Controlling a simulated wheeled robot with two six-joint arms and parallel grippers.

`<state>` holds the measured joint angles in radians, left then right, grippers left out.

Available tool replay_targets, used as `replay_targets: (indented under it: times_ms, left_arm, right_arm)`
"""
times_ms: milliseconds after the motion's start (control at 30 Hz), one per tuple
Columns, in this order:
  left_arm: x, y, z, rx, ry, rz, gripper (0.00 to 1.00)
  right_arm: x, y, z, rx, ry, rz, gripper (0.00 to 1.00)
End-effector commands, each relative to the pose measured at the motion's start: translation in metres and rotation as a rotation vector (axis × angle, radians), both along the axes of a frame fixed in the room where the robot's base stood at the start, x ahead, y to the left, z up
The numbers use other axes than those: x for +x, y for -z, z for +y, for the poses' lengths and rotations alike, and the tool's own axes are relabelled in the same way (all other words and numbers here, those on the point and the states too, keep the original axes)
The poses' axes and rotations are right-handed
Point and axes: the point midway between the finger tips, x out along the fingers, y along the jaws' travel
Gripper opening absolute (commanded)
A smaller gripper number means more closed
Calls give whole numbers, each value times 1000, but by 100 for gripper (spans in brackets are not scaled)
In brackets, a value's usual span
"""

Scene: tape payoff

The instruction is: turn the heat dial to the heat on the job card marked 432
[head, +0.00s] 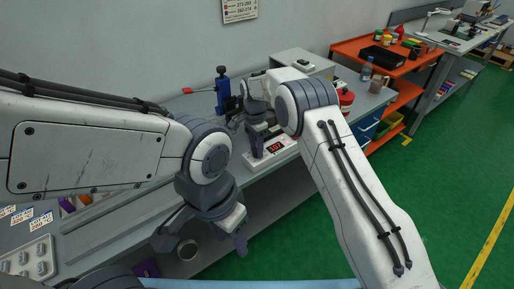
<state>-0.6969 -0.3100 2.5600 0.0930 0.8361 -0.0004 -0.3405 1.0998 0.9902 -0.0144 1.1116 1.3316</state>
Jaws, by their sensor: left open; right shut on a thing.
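A white heat unit (270,152) with a red lit display stands on the bench at the centre; the digits look like 107 but are small. My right gripper (256,143) is down at this unit, just left of the display, and shut on what appears to be the heat dial, which its fingers hide. Several job cards (22,216) lie at the far left; their numbers are too small to read surely, so I cannot tell which is 432. My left gripper (205,240) is open and empty, nearer to me, over the front of the bench.
A blue clamp-like stand (222,92) with a red-tipped lever is behind the unit. A grey box (303,64) and a red container (346,99) stand farther right. A tray of metal parts (28,262) is at lower left. An orange cart (400,72) is beyond; green floor is clear at right.

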Motion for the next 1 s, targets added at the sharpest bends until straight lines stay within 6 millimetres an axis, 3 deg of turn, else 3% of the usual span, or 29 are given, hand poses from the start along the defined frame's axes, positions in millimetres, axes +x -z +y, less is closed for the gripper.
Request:
replay_targets:
  times_ms: [500, 1000]
  left_arm:
    - [0, -1, 0, 0, 0, 0, 50]
    - [0, -2, 0, 0, 0, 0, 50]
  right_arm:
    - [6, -4, -2, 3, 373, -19, 0]
    - [7, -5, -3, 3, 463, -20, 0]
